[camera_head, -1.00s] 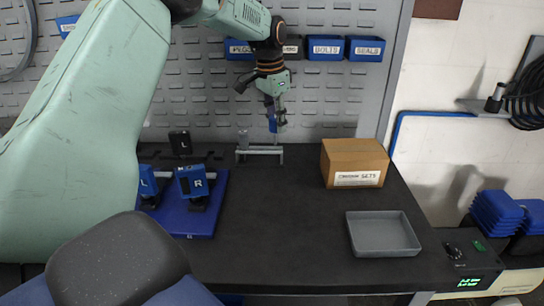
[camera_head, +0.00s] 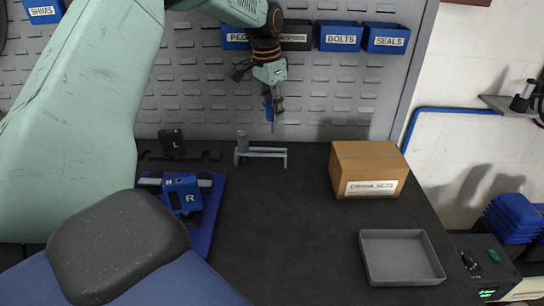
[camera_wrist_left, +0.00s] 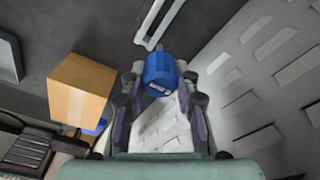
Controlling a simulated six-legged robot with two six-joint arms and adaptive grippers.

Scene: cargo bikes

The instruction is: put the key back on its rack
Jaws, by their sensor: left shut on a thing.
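My left gripper (camera_head: 271,101) is shut on the blue handle of a key (camera_head: 270,114). The key hangs upright, with a thin grey shaft pointing down. The rack (camera_head: 266,152) looks like a low grey bar stand on the dark bench, with a short grey cylinder at its left end. In the head view the key's lower end appears above the rack; its exact depth is unclear. My right gripper is out of view.
A cardboard box (camera_head: 367,168) and an empty grey tray (camera_head: 402,258) are to the right. A blue base (camera_head: 203,222) with a blue block marked R (camera_head: 184,194) is to the left. A slotted panel (camera_head: 320,95) with labelled blue bins stands behind. The bench middle is clear.

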